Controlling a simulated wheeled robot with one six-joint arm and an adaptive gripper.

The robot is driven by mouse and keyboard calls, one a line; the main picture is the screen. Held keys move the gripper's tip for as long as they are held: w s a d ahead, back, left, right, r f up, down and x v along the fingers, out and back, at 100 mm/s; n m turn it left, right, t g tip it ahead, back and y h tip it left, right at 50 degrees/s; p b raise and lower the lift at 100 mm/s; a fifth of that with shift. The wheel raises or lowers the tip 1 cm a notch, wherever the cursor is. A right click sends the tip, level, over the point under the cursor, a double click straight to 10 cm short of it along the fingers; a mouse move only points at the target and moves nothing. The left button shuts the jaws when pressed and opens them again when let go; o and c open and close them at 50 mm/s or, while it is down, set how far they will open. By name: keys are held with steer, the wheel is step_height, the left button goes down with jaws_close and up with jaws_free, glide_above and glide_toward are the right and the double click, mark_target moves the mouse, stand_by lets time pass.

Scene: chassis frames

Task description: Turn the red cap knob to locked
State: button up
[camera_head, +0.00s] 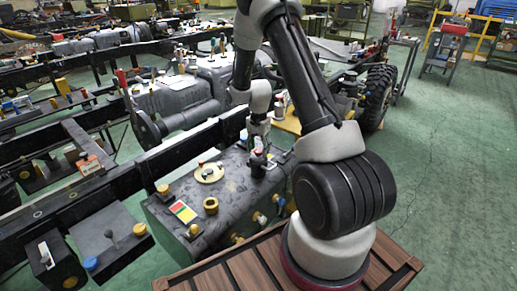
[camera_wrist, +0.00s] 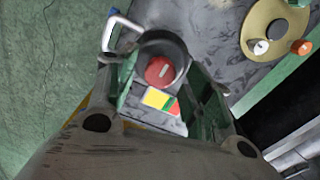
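The red cap knob (camera_wrist: 159,70) sits in a dark round housing (camera_wrist: 167,44) in the wrist view. A short pale line marks its face, close to upright in the picture. My gripper (camera_wrist: 162,76) is open, with one finger on each side of the knob. I cannot tell whether the fingers touch it. A label (camera_wrist: 160,100) with yellow, red and green patches lies just below the knob, partly hidden. In the head view my gripper (camera_head: 259,136) points down over the right part of the dark tank (camera_head: 235,183); a small red top shows beneath it.
A metal loop handle (camera_wrist: 120,32) stands left of the knob. A tan round plate (camera_wrist: 275,28) with white and orange caps lies to the right. In the head view, yellow caps (camera_head: 211,205) and a coloured label (camera_head: 184,212) sit on the tank. Chassis rails (camera_head: 190,150) run behind it.

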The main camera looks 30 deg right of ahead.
mark_target(259, 151)
step_height(259, 151, up, 12)
stand_by(0.6)
stand_by(0.4)
steer(key=s+a+r+n+t, duration=0.1)
steer(key=s+a+r+n, duration=0.1)
steer(key=s+r+n, duration=0.2)
steer(key=s+a+r+n+t, duration=0.1)
steer(key=s+a+r+n, duration=0.1)
steer(key=s+r, duration=0.9)
steer(key=s+a+r+n+t, duration=0.2)
steer(key=s+r+n, duration=0.3)
steer(key=s, duration=1.1)
steer(key=shift+a+r+n, duration=0.3)
steer(key=shift+a+r, duration=0.3)
steer(key=shift+r, duration=0.75)
